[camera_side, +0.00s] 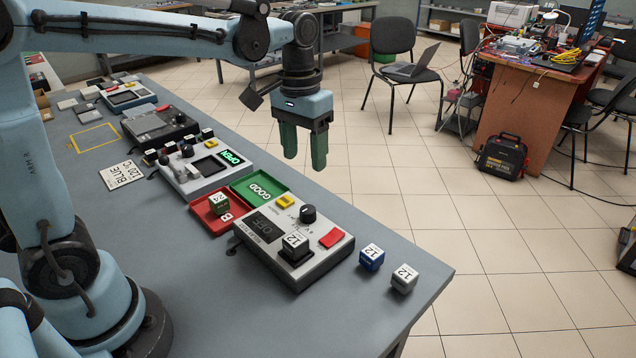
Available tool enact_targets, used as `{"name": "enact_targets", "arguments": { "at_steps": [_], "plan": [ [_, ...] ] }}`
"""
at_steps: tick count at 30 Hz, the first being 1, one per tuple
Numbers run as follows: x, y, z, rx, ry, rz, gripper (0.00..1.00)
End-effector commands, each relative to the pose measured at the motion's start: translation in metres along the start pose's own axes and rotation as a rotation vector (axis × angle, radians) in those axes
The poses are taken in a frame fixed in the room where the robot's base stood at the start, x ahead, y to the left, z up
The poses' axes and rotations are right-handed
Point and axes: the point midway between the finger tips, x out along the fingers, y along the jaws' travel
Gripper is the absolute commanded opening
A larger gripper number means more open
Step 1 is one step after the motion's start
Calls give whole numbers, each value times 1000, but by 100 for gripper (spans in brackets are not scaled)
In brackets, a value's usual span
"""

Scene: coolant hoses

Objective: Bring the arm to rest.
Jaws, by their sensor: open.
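My gripper (304,150) has two green fingers pointing down, spread apart with nothing between them. It hangs in the air beyond the far edge of the grey table, above and behind the tester boxes, touching nothing. My arm reaches across the top of the picture from the left.
More devices stand farther left.

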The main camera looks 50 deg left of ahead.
Motion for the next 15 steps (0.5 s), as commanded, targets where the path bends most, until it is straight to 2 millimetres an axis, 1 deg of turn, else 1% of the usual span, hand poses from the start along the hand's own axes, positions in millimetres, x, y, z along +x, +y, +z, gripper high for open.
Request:
{"name": "enact_targets", "arguments": {
  "at_steps": [9, 11, 15],
  "plan": [
    [0, 0, 1, 1, 7, 0, 60],
    [-1, -1, 4, 4, 21, 1, 60],
    [-3, -3, 19, 20, 103, 3, 60]
  ]
}}
